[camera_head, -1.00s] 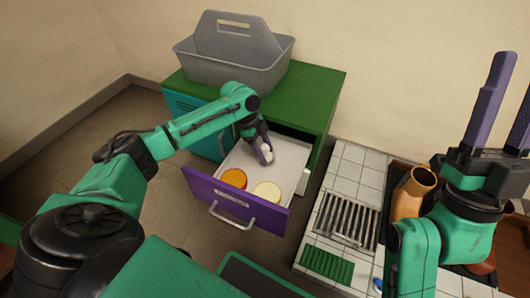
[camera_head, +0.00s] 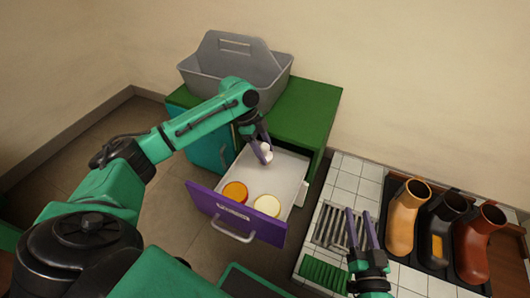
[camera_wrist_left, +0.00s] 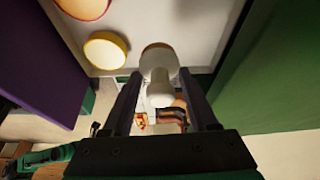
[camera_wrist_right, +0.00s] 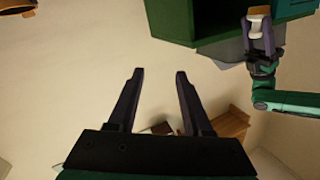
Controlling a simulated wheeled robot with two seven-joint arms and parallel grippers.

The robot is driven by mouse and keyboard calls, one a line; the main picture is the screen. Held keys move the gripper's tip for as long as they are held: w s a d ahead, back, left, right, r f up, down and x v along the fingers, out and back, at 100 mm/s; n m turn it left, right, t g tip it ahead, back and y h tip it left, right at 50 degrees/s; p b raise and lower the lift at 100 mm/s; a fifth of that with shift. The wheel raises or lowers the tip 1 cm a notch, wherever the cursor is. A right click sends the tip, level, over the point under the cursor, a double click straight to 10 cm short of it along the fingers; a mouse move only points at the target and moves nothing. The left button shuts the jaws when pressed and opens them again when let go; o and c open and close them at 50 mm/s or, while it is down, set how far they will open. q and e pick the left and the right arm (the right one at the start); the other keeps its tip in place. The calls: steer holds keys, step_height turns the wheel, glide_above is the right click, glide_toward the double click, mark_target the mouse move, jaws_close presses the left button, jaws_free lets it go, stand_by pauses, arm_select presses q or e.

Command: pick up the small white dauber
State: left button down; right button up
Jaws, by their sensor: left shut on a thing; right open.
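The small white dauber (camera_head: 267,149) is between the fingers of my left gripper (camera_head: 263,154), over the back part of the open drawer (camera_head: 285,170). In the left wrist view the dauber (camera_wrist_left: 158,68) has a rounded white body with a brownish far end, and the fingers close on it from both sides. It also shows at the top of the right wrist view (camera_wrist_right: 258,12). My right gripper (camera_head: 359,212) is open and empty above the tiled bench. In the right wrist view its two fingers (camera_wrist_right: 159,76) stand apart with nothing between them.
The drawer holds an orange-topped tin (camera_head: 234,191) and a cream-topped tin (camera_head: 267,205). A grey caddy (camera_head: 235,75) stands on the green cabinet (camera_head: 305,105). Tan (camera_head: 404,220), black (camera_head: 440,235) and brown (camera_head: 475,245) boot shapes stand at the right, beside a grate (camera_head: 328,225).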

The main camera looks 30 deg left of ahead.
mark_target(268, 147)
arm_select(q)
steer(key=shift+r+p, duration=0.3)
steer(key=shift+r, duration=0.45)
step_height(268, 147, up, 3)
steer(key=shift+r+p, duration=0.1)
steer(key=shift+p, duration=0.7)
step_height(268, 147, up, 4)
steer(key=shift+r+p, duration=0.1)
steer(key=shift+p, duration=0.85)
steer(key=shift+r, duration=0.5)
arm_select(e)
steer(key=s+f+g, duration=0.4)
steer(key=s+f, duration=0.2)
steer(key=s, duration=0.2)
steer(key=shift+a+f+g+h, duration=0.25)
steer(key=shift+g+h, duration=0.05)
steer(key=shift+g, duration=0.1)
steer(key=shift+s, duration=0.1)
arm_select(q)
steer(key=c, duration=0.8)
jaws_free()
steer(key=shift+c, duration=0.2)
steer(key=c, duration=0.5)
